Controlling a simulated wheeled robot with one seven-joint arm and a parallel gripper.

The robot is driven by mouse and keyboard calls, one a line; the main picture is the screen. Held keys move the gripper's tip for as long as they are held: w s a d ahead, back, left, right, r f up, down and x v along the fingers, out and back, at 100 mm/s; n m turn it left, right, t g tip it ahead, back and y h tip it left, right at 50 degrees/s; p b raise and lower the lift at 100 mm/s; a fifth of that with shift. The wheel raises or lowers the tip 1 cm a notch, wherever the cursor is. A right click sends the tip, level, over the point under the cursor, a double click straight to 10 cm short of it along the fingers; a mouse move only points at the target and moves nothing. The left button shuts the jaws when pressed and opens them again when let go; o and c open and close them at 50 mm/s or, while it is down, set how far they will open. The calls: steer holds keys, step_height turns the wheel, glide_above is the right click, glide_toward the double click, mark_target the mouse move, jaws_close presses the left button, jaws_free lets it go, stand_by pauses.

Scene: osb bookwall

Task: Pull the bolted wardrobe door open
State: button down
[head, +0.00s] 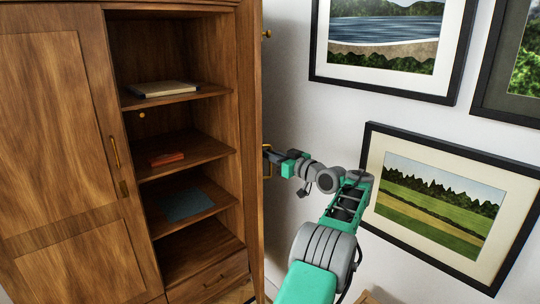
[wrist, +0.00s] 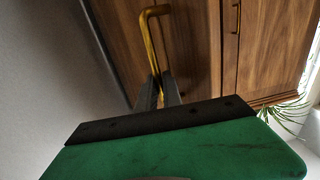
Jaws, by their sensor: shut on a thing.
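The wooden wardrobe (head: 170,110) stands at the left in the head view. Its right door (head: 248,130) is swung wide open and shows nearly edge-on. A gold bar handle (wrist: 146,30) sits on this door's outer face in the wrist view; in the head view only a bit of it shows behind my gripper. My gripper (head: 272,157) is at the outer side of the open door, its fingers (wrist: 158,92) shut around the lower part of the handle. A small gold fitting (head: 266,33) sticks out near the door's top. The left door (head: 55,150) is closed.
Shelves inside hold a cream book (head: 163,89), a red book (head: 166,158) and a blue one (head: 187,205). A drawer (head: 208,280) is below. Framed pictures (head: 428,190) hang on the wall close to my arm. A plant (wrist: 285,115) shows in the wrist view.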

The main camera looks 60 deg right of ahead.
steer(key=c, duration=1.8)
jaws_free()
steer(key=shift+d+r, duration=0.15)
steer(key=shift+r, duration=0.05)
steer(key=shift+f, duration=0.1)
steer(key=shift+s, duration=0.1)
steer(key=b+v, duration=0.3)
steer(key=v, duration=0.4)
steer(key=shift+s, duration=0.35)
